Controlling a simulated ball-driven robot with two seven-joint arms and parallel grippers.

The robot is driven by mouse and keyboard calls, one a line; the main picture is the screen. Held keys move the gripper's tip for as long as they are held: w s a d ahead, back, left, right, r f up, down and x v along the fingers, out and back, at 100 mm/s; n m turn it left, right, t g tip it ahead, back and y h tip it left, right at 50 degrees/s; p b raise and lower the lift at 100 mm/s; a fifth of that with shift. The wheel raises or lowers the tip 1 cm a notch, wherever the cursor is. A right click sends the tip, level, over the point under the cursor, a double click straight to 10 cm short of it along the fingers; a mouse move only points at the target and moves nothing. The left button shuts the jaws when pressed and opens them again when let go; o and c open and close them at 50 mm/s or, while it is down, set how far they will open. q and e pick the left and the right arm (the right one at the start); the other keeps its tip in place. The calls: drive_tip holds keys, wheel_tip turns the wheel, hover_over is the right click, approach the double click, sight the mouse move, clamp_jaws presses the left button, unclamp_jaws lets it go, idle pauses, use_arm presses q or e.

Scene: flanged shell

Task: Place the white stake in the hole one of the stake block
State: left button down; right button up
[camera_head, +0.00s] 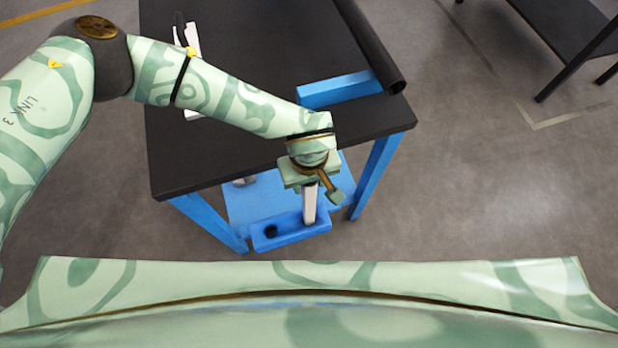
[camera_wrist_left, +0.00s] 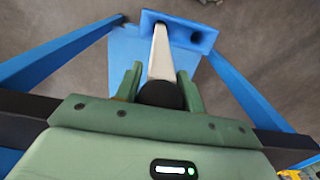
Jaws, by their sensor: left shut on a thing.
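My left gripper (camera_head: 312,187) is in front of the black table's near edge, shut on the white stake (camera_head: 309,207). The stake points down; its black upper end shows between the fingers in the left wrist view (camera_wrist_left: 159,88). The blue stake block (camera_head: 291,235) is below the gripper. One dark, empty hole (camera_head: 271,231) shows toward its left in the head view. The stake's lower end meets the outline of the block's other side in both views. I cannot tell whether it is inside a hole there. My right gripper is not in view.
The black table (camera_head: 255,85) has blue legs and a blue lower shelf (camera_head: 247,200). A black pipe (camera_head: 372,45) and a blue block (camera_head: 338,89) lie at the table's right. A white object (camera_head: 188,45) lies at its left. Another black table (camera_head: 565,30) stands far right.

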use_arm(q)
drive_tip(key=c, duration=0.9)
unclamp_jaws()
drive_tip(key=shift+o, duration=0.2)
wheel_tip(320, 180, up, 12)
drive_tip(key=p, duration=0.2)
drive_tip(key=shift+r+p, duration=0.15)
drive_tip(key=shift+p, duration=0.25)
